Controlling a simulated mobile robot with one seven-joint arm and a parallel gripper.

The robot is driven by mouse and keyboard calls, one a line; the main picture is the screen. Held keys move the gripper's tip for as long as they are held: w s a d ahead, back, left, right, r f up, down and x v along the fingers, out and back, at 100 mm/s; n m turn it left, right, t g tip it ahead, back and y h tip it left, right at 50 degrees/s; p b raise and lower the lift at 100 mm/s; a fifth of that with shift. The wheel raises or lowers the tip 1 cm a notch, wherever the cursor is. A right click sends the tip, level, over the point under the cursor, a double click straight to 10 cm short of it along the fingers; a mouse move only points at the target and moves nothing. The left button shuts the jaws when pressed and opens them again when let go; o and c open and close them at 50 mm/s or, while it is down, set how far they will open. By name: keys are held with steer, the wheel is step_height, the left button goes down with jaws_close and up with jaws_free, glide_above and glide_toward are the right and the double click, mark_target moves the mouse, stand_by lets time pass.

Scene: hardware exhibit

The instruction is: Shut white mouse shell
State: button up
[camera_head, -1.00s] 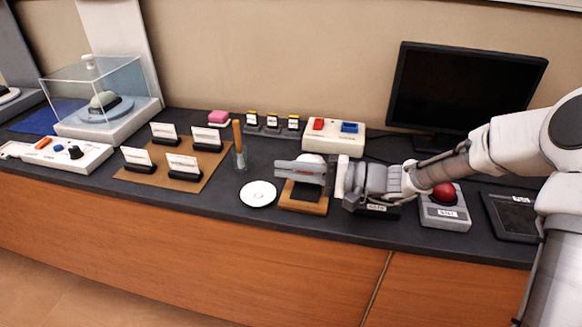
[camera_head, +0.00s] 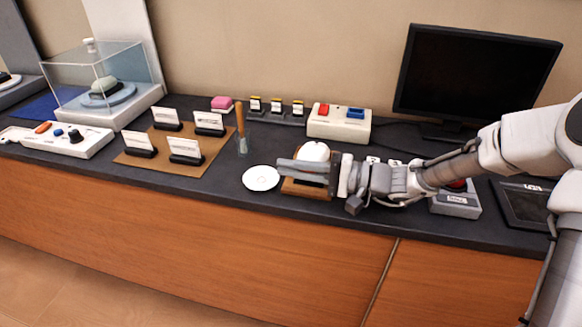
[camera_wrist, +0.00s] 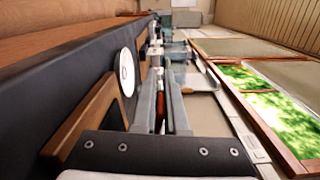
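The white mouse shell (camera_head: 313,151) shows as a rounded white top behind my gripper, over a wooden stand (camera_head: 305,191) on the dark counter. Its lower part and any hinge or gap are hidden by my gripper, so I cannot tell how far open it is. My gripper (camera_head: 302,170) points left across the front of the shell, low over the stand; I cannot tell whether it touches. In the wrist view my gripper (camera_wrist: 159,105) has a narrow gap between its fingers, with nothing clearly held. A wooden edge, likely the stand (camera_wrist: 88,117), lies to their left.
A white disc (camera_head: 261,178) lies left of the stand. A glass with a wooden-handled tool (camera_head: 240,130) stands behind the disc. A white box with red and blue switches (camera_head: 339,123) and a monitor (camera_head: 472,78) stand behind. A grey button box (camera_head: 456,201) is at right.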

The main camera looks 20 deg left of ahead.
steer(key=o, duration=0.4)
steer(key=d+p, duration=0.1)
steer(key=d, duration=0.3)
steer(key=d+p, duration=0.1)
steer(key=d, duration=0.3)
steer(key=d+p, duration=0.1)
steer(key=d, duration=0.3)
steer(key=shift+w+r, duration=0.1)
steer(key=shift+w, duration=0.3)
steer(key=shift+s, duration=0.1)
